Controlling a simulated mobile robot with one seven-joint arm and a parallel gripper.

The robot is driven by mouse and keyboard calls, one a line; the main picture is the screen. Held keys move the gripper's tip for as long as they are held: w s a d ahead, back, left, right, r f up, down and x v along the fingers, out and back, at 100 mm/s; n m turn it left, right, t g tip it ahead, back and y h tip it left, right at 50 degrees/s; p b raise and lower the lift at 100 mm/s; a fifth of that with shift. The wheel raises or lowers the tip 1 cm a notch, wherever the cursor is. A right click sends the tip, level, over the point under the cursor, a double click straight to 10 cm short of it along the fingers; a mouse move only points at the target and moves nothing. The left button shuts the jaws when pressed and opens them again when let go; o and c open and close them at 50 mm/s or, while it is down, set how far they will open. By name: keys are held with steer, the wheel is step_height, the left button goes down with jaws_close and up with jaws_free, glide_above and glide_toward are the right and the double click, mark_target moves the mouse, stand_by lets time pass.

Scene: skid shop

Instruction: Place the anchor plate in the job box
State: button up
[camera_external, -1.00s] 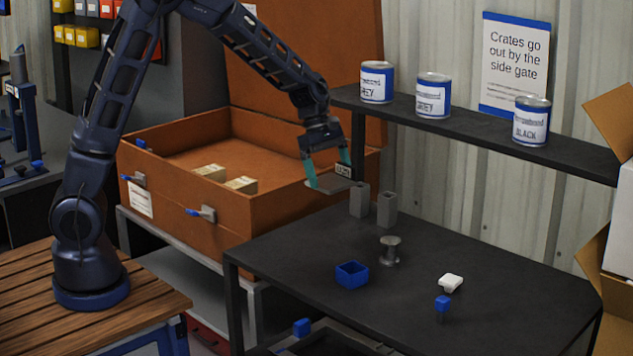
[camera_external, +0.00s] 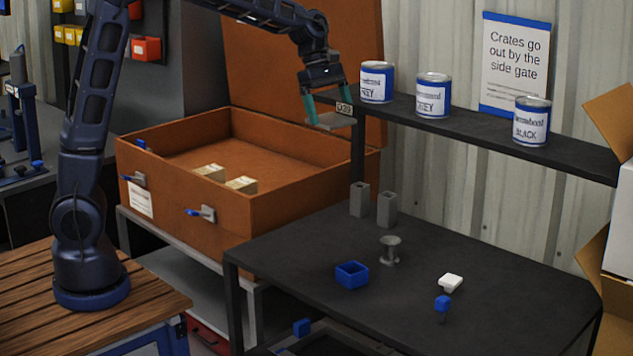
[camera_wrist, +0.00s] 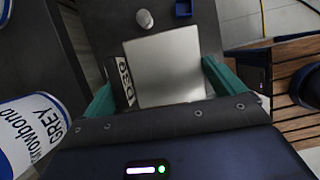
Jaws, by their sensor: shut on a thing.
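The anchor plate (camera_external: 331,120) is a flat grey plate with a labelled upright edge. My gripper (camera_external: 329,108), with teal fingers, is shut on it and holds it in the air, level with the shelf. In the wrist view the plate (camera_wrist: 165,72) lies between the two teal fingers, its lettered edge to the left. The job box (camera_external: 225,205) is the large orange-brown box with its lid open at the back. The plate is near the box's right end, above its rim height. Two pale blocks (camera_external: 240,184) lie inside the box.
The shelf (camera_external: 470,127) holds several paint cans (camera_external: 432,96) close to the right of my gripper. The dark table (camera_external: 310,240) below carries two grey blocks, a grey spool-like part (camera_external: 389,249), a blue open box (camera_external: 351,275) and a white piece. Most of the box floor is clear.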

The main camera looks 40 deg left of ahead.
mark_target(330, 116)
steer(key=r, duration=0.5)
steer(key=shift+w+a, duration=0.25)
steer(key=shift+a, duration=0.05)
steer(key=w+a+n, duration=0.1)
steer(key=w+a, duration=0.2)
steer(key=w+a+n+t, duration=0.1)
steer(key=w+a, duration=0.3)
steer(key=w+a+n, duration=0.1)
steer(key=w+a, duration=0.2)
steer(key=a, duration=0.1)
steer(key=shift+w+a+r+n, duration=0.2)
steer(key=shift+r+n, duration=0.1)
steer(key=shift+r, duration=0.1)
steer(key=w+a+n+t+y, duration=0.15)
steer(key=w+a, duration=0.25)
steer(key=a, duration=0.8)
steer(key=w+a+n, duration=0.3)
steer(key=w+a, duration=0.1)
steer(key=a, duration=0.7)
steer(key=w+a+n+t, duration=0.1)
steer(key=w+a+n, duration=0.25)
steer(key=a, duration=0.85)
steer(key=a+n+y, duration=0.1)
steer(key=a+n, duration=0.1)
steer(key=a, duration=1.5)
steer(key=shift+t, duration=0.45)
steer(key=f, duration=4.4)
steer(key=shift+s+a+f, duration=0.15)
steer(key=shift+a+f, duration=0.1)
steer(key=shift+f, duration=0.1)
